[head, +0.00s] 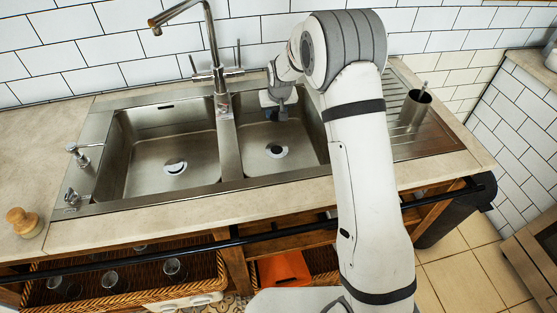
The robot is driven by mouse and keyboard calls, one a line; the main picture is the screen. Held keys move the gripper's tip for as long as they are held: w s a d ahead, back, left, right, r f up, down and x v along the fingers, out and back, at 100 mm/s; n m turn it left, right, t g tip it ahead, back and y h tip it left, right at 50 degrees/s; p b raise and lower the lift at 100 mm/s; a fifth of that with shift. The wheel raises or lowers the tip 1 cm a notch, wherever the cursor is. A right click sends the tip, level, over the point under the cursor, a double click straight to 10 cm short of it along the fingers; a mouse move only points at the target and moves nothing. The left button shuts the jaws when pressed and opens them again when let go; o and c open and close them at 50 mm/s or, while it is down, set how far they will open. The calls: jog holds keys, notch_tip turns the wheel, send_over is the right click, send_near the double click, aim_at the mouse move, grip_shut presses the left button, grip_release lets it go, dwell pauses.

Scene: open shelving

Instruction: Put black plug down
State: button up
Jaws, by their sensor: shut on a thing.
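My gripper (278,104) is low over the back part of the right sink basin (308,150), near the tap. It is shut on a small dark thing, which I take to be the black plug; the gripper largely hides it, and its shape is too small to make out. The basin floor lies below the gripper, with a round drain (277,151) toward its middle. I cannot tell whether the held thing touches any part of the sink.
The tap (218,75) stands close left of my gripper. The left basin (140,165) has a drain too. A metal cup (415,107) stands on the right drainboard. A wooden-topped brush (22,220) is on the left counter. Baskets with glasses (172,268) sit below.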

notch_tip(320, 180, down, 15)
jog(key=b, duration=0.2)
jog(key=shift+w+d+f+b, duration=0.1)
jog(key=shift+f+b, duration=0.05)
jog(key=shift+b, duration=0.25)
jog(key=shift+f+b, duration=0.45)
jog(key=shift+b, duration=0.15)
jog(key=shift+f, duration=0.1)
